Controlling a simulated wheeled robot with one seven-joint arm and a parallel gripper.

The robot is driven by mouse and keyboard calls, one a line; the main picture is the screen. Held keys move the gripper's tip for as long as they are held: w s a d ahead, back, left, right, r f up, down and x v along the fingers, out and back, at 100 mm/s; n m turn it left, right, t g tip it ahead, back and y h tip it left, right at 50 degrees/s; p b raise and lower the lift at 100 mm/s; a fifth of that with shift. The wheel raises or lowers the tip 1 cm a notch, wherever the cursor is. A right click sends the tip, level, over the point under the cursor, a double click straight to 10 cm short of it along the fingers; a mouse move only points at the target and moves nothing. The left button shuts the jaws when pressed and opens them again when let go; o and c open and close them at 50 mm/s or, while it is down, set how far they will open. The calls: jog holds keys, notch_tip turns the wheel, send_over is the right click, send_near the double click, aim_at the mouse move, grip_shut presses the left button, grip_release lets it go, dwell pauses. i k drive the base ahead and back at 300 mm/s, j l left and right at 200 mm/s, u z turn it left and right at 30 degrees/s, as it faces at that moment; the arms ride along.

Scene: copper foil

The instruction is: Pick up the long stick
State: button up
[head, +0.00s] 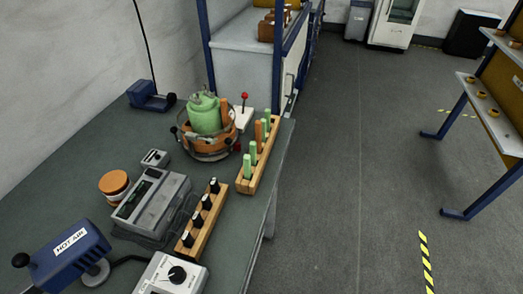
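A wooden rack (262,166) stands on the green-grey bench (225,258) near its right edge. It holds several upright sticks, including a green stick (247,166) at its near end and an orange stick (258,136) further back. I cannot tell which, if any, is the long stick. A thin dark upright rod (146,45) rises from a blue base (150,96) at the back left of the bench. My gripper is not in view.
A green vessel in an orange-brown ring holder (207,145) stands left of the rack. A second wooden rack with black-topped pieces (201,219), a grey instrument (152,201), an orange-lidded jar (115,186) and a blue box (68,257) crowd the bench. Open floor (345,180) lies right.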

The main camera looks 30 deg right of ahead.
aim_at(223, 102)
jog(key=l+u, duration=0.1)
jog(key=u, duration=0.5)
jog(key=i+l+u, duration=0.1)
jog(key=l+u, duration=0.3)
jog(key=l, duration=0.3)
jog(key=l+u, duration=0.35)
jog(key=l, duration=0.3)
